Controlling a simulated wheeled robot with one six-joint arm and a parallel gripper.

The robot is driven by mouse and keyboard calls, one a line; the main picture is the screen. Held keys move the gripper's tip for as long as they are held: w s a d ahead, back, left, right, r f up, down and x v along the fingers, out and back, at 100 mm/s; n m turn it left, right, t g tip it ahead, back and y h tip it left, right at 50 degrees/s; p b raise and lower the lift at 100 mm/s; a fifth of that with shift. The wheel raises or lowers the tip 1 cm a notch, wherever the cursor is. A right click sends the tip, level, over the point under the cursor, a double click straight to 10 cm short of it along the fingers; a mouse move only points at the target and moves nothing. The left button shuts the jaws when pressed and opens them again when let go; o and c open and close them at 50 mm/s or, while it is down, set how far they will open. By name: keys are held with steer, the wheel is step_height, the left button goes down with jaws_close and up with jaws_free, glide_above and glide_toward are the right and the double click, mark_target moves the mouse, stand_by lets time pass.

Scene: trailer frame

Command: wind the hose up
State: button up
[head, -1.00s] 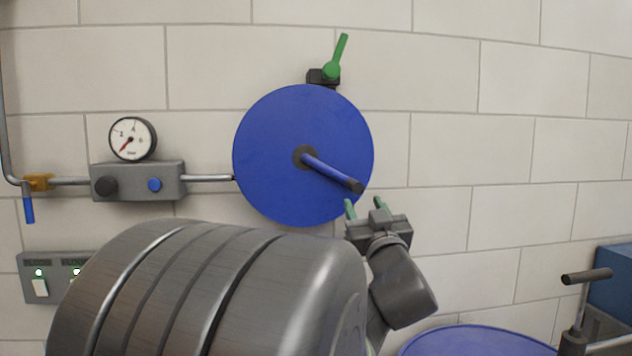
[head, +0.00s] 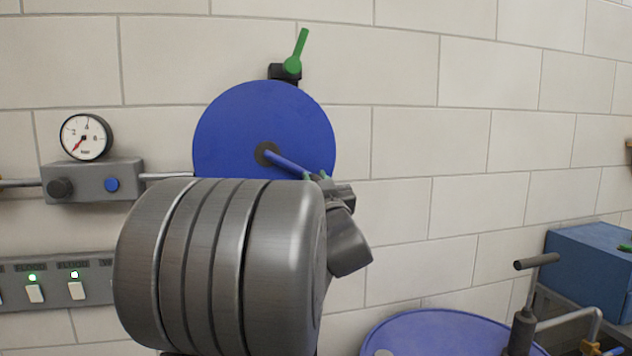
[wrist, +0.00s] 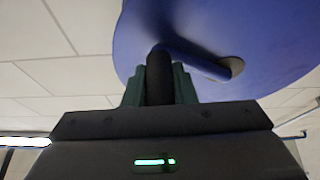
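The blue round reel (head: 250,125) is on the wall in the head view, with a dark hub (head: 266,153) and a blue crank arm (head: 287,163) running down right from it. My gripper (head: 316,177) is at the outer end of this arm. In the wrist view, the black handle (wrist: 159,75) sits between the green fingers of my gripper (wrist: 159,88), which appear to touch it on both sides. The reel (wrist: 215,25) fills the upper right there. My arm covers the reel's lower edge in the head view. I see no hose.
A green-handled valve (head: 292,66) sits just above the reel. A gauge (head: 86,137) and grey regulator block (head: 92,181) are at left, above a switch panel (head: 60,283). A blue drum (head: 440,335) and blue box (head: 590,265) stand lower right.

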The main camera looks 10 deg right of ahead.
jaws_close()
